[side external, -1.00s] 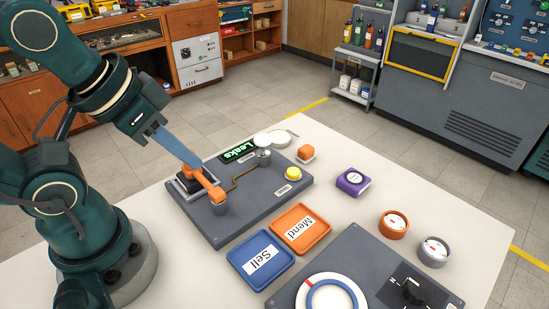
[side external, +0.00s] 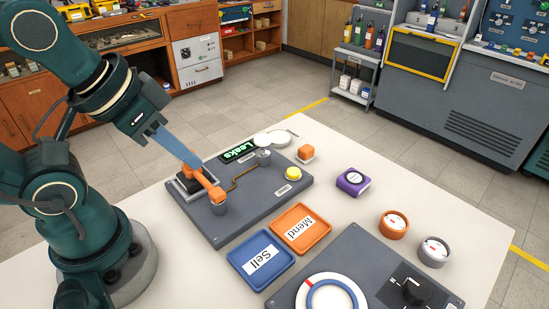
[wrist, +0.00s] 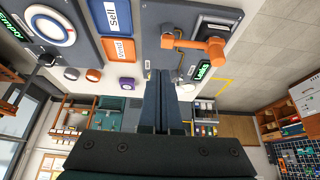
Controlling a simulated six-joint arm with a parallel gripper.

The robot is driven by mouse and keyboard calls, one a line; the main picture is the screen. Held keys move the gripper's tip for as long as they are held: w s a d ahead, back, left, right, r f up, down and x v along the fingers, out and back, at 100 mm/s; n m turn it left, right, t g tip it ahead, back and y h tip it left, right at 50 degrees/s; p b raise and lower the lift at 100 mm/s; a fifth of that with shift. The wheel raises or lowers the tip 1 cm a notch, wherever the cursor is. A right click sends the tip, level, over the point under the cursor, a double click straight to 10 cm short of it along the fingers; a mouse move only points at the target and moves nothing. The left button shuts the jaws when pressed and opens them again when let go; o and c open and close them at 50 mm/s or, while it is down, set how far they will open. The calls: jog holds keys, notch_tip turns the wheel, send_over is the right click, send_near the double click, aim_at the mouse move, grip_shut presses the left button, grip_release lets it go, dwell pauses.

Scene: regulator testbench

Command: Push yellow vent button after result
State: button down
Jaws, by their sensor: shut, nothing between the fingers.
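The yellow button (side external: 293,173) sits at the right end of the dark grey test panel (side external: 255,208); I cannot pick it out in the wrist view. The display (side external: 238,151) on the panel reads "Leaks" in green and also shows in the wrist view (wrist: 202,71). My gripper (side external: 198,162) is shut and empty. Its long blue-grey fingers slant down toward the panel's left end, close to the orange lever (side external: 209,188), well left of the button; I cannot tell if they touch the lever. In the wrist view the shut fingers (wrist: 165,76) cover the middle.
An orange "Mend" tray (side external: 317,235) and a blue "Sell" tray (side external: 246,262) lie in front of the panel. A dial panel (side external: 365,265) is at the front.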

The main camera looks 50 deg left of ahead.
dwell(0.3)
jog(key=w+a+r+m+t+y, duration=0.2)
jog(key=w+a+r+m, duration=0.1)
jog(key=w+m, duration=0.3)
jog(key=m+t, duration=0.1)
jog(key=m, duration=1.8)
send_over(291, 174)
notch_tip(291, 174, down, 5)
jog(key=shift+d+f, duration=0.1)
jog(key=shift+f, duration=0.1)
jog(key=shift+f, duration=4.3)
